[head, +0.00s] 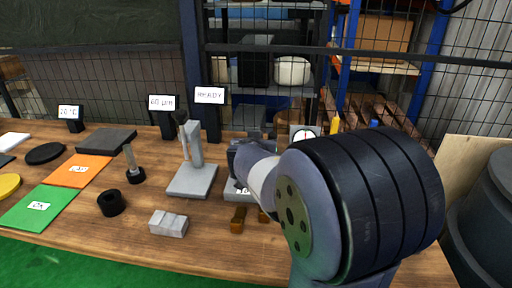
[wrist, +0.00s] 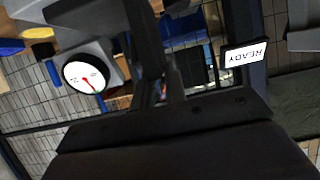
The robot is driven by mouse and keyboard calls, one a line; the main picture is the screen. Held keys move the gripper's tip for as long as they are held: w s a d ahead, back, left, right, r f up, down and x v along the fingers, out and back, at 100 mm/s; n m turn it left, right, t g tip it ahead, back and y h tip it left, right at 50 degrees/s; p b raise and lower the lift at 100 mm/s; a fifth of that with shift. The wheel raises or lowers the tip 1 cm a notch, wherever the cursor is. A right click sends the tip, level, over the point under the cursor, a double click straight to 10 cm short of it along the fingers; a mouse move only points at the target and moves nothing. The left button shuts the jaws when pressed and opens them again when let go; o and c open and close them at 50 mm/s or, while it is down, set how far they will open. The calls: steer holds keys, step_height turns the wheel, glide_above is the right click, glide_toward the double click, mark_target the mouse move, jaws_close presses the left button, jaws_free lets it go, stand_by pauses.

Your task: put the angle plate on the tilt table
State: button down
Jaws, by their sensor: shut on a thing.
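My gripper (head: 242,157) is over the middle of the bench, largely hidden by my arm in the head view. In the wrist view my gripper (wrist: 158,75) is shut, with dark fingers close together. What it grips, taken to be the angle plate, is hidden or too dark to make out. Below my gripper in the head view is a grey block with a small label (head: 238,190), partly covered by my arm. It may be the tilt table, but I cannot tell for sure.
A grey stand (head: 193,178) is just left of my gripper, with a grey notched block (head: 168,222) in front. A READY display (head: 209,96) stands behind; it also shows in the wrist view (wrist: 245,56). A dial gauge (wrist: 87,75) is near. Brown pieces (head: 238,216) lie in front.

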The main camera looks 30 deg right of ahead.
steer(key=shift+w+d, duration=0.3)
steer(key=shift+w, duration=0.05)
steer(key=shift+f, duration=0.55)
steer(key=shift+a+f+b, duration=0.1)
steer(key=shift+f+b, duration=0.05)
steer(key=shift+b, duration=0.35)
steer(key=c, duration=1.5)
jaws_free()
steer(key=shift+s+f, duration=0.15)
steer(key=shift+o, duration=0.2)
steer(key=shift+a+r+p, duration=0.1)
steer(key=shift+r+p, duration=0.15)
steer(key=shift+p, duration=0.05)
steer(key=v, duration=1.1)
steer(key=shift+s+a, duration=0.2)
steer(key=shift+s, duration=0.2)
